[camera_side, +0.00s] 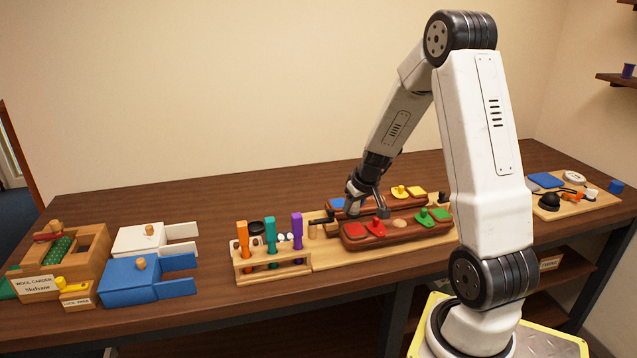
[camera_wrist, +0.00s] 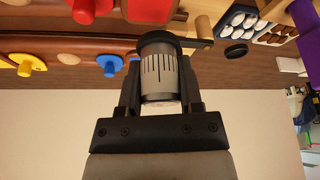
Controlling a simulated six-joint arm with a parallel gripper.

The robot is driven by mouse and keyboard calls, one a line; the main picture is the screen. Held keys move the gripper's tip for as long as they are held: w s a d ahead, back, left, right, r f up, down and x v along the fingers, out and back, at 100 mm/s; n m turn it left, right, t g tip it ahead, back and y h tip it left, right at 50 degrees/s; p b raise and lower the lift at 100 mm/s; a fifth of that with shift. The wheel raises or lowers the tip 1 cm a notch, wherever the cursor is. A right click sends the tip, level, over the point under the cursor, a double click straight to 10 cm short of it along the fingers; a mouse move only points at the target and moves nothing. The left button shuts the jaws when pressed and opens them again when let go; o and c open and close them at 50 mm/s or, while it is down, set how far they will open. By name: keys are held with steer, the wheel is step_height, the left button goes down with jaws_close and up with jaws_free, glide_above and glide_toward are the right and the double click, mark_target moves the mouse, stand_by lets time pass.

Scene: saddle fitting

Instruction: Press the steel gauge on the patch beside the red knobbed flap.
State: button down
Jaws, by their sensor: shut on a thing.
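My gripper (camera_wrist: 160,98) is shut on the steel gauge (camera_wrist: 158,72), a short silvery cylinder with black scale marks and a dark collar and side arm. In the side view my gripper (camera_side: 367,204) is low over the leather-brown saddle pieces, near the red flap (camera_side: 364,230) with its red knob. The red knob also shows in the wrist view (camera_wrist: 84,11), at the upper left, apart from the gauge. A pale oval patch (camera_side: 400,227) lies right of the red flap on the front saddle piece. I cannot tell whether the gauge touches anything.
Green (camera_side: 423,218), yellow (camera_side: 400,191) and blue (camera_side: 337,204) knobbed flaps sit nearby on the saddle pieces. A wooden rack (camera_side: 270,266) of coloured-handled tools stands left. Blue (camera_side: 140,284) and white boxes are farther left, and a board (camera_side: 570,208) of small items lies right.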

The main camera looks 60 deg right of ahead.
mark_target(359, 213)
steer(key=shift+s+d, duration=0.15)
steer(key=shift+s, duration=0.25)
steer(key=shift+f, duration=0.15)
steer(key=shift+f, duration=1.25)
steer(key=shift+f, duration=0.95)
stand_by(1.8)
steer(key=shift+c, duration=0.9)
jaws_free()
steer(key=shift+r, duration=0.2)
steer(key=shift+v, duration=3.7)
